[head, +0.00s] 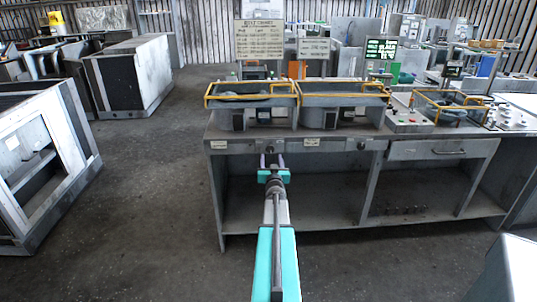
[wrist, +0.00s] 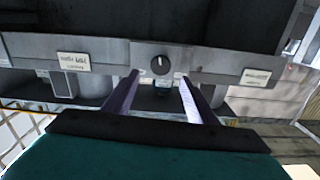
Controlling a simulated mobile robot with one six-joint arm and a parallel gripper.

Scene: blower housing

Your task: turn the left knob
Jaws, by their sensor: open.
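The left knob (wrist: 160,64) is a round dark knob with a small light mark, set in the grey front panel (wrist: 115,52) of the bench. In the wrist view it lies between and just beyond the fingertips of my gripper (wrist: 158,75). The fingers are apart, one on each side of the knob's line, and hold nothing. In the head view my gripper (head: 272,160) is at the bench front, in front of the left knob, whose face I cannot make out clearly there. The right knob (head: 361,146) is dark and sits farther right on the same panel.
Labels flank the knob, one on the left (wrist: 73,62) and one on the right (wrist: 255,77) in the wrist view. Yellow-railed units (head: 250,96) stand on the bench top. An open lower shelf (head: 330,215) lies below. The floor to the left (head: 150,210) is clear.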

